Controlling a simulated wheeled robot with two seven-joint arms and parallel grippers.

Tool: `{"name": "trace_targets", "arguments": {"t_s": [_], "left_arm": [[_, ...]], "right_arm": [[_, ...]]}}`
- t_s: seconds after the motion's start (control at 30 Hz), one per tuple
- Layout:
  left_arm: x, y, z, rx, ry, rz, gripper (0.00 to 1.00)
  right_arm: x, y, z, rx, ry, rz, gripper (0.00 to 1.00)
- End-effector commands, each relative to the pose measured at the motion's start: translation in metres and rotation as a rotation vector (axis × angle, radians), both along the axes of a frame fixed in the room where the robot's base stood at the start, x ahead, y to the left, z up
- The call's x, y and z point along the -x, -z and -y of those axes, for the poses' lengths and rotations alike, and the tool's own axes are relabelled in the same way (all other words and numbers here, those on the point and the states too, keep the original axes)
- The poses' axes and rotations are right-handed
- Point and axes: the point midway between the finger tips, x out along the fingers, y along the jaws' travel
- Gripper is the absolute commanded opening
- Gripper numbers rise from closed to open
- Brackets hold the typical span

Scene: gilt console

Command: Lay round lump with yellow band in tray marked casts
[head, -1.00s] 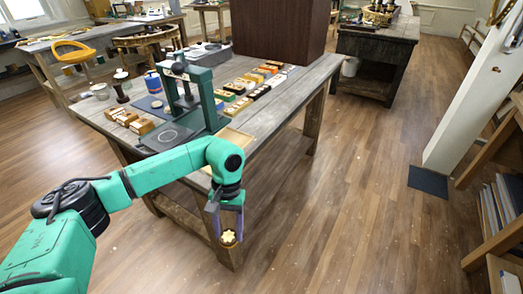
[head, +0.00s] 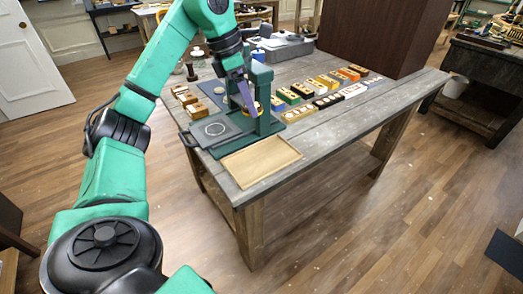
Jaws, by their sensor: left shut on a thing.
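My left gripper (head: 250,104) points down over the work table, beside the green press frame. It is shut on a small round lump with a yellow band (head: 254,108), mostly hidden by the fingers and frame. I cannot tell whether the lump touches the press. A shallow pale wooden tray (head: 260,161) lies empty at the table's near edge, below and in front of the gripper. I can read no marking on it. My right gripper is out of view.
The green press (head: 263,90) stands over a dark base plate with a ring (head: 215,129). Several coloured blocks (head: 328,81) line the table behind the tray. A brown cabinet (head: 385,38) stands at the back. Bare tabletop (head: 345,130) lies right of the tray.

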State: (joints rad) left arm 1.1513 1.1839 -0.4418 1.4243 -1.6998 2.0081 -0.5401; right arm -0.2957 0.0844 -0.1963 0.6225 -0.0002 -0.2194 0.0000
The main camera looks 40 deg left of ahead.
Motion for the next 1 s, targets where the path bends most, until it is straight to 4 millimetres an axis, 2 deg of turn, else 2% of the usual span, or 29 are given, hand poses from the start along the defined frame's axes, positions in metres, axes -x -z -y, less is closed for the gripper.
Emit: {"name": "trace_targets", "arguments": {"t_s": [0.03,0.2,0.33,0.63,1.0], "left_arm": [[0.001,0.027,-0.001,-0.003,0.000,-0.010,0.05],[0.002,0.083,-0.001,-0.004,0.002,-0.011,0.05],[0.002,0.121,0.000,-0.003,0.003,-0.009,0.05],[0.001,0.172,0.001,-0.001,0.006,-0.007,0.05],[0.000,0.180,0.001,-0.001,0.006,-0.001,0.05]], "right_arm": [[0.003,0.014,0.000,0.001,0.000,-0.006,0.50],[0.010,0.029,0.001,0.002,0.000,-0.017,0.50],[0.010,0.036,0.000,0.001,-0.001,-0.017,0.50],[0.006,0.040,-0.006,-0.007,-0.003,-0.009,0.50],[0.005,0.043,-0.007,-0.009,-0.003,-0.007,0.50]]}}
